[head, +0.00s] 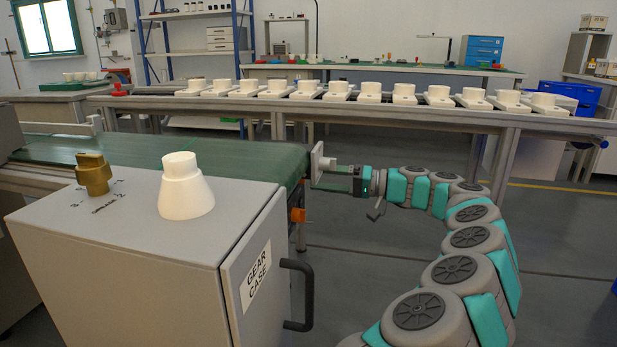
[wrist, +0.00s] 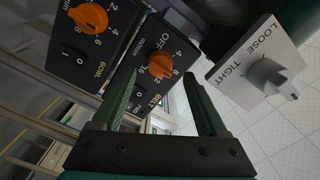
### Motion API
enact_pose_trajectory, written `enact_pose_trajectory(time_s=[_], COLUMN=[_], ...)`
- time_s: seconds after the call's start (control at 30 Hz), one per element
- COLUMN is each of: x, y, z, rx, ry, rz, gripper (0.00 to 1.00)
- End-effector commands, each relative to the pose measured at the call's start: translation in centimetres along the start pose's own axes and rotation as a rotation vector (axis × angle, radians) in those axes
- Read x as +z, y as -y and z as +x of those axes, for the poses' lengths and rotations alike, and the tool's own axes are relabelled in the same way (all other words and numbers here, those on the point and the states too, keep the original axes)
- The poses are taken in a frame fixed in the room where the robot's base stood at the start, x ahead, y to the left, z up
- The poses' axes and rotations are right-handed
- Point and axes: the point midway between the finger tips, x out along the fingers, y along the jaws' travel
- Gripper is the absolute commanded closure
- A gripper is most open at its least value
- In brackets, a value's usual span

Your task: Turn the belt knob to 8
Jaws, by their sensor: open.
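The BELT lettering lies lower on the same panel. My gripper (wrist: 158,78) is open and empty, its dark green fingers reaching toward this panel, with the knob between and a little beyond the fingertips. I cannot see contact. In the head view my gripper (head: 331,178) is at the conveyor's right end, and the belt knob cannot be made out.
The orange bowl knob (wrist: 88,17) is on the neighbouring panel. A grey knob (wrist: 262,75) on a LOOSE/TIGHT plate is close to the right finger. The green conveyor (head: 240,155) runs behind the grey gear case (head: 150,260). Open floor lies right of my arm.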

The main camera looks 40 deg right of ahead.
Motion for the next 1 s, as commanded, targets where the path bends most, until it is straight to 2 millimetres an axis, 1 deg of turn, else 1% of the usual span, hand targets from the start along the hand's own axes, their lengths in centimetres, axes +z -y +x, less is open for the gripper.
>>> enact_pose_trajectory(time_s=[0.03, 0.1, 0.2, 0.3, 0.43, 0.9, 1.0], x=[-0.1, -0.1, -0.1, -0.1, 0.0, 0.0, -0.3], y=[-0.1, -0.1, -0.1, -0.1, -0.1, 0.0, 0.4], z=[-1.0, -2.1, -3.3, -4.1, -4.4, -4.4, -4.4], rx=[0.004, 0.005, 0.004, 0.003, 0.002, 0.001, 0.001], ry=[-0.004, -0.005, -0.003, -0.003, -0.001, -0.001, -0.001], rz=[0.001, 0.001, 0.001, 0.001, 0.001, 0.0, 0.0], gripper=[0.24, 0.24, 0.24, 0.24, 0.24, 0.24, 0.24])
